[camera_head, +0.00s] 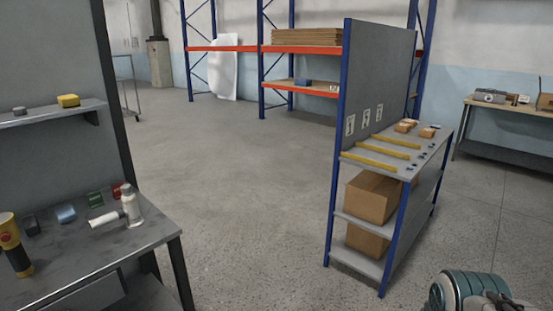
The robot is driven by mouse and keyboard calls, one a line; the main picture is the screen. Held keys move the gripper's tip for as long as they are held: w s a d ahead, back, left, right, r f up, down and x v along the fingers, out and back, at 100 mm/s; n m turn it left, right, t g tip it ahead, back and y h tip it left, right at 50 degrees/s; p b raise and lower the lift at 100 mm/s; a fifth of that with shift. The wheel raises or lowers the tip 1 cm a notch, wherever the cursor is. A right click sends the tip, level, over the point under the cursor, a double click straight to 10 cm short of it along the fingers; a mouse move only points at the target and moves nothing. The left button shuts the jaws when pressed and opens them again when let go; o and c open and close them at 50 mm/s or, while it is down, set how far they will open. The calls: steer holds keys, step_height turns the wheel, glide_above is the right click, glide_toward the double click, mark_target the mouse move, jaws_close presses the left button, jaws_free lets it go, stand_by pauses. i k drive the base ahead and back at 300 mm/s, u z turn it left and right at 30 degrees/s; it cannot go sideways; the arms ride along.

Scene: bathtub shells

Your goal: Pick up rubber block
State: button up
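I cannot tell for sure which object is the rubber block. On the grey workbench (150,246) at left lie small block-like things: a dark block (31,225), a light blue block (66,214), a green block (95,199) and a red one (117,190) partly behind a white bottle (131,205). On the shelf (40,116) above sit a small grey block (19,111) and a yellow block (69,100). Part of my arm shows at the bottom right, far from the bench. I see no gripper fingers.
A blue-posted shelf unit (385,220) holds cardboard boxes (372,197) at right. Another table (510,108) stands far right. The floor (245,190) between is clear.

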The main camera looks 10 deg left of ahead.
mark_target(32, 227)
steer(key=u, duration=0.65)
steer(key=i, duration=1.2)
steer(key=u, duration=1.85)
steer(key=i, duration=1.05)
steer(key=u, duration=0.65)
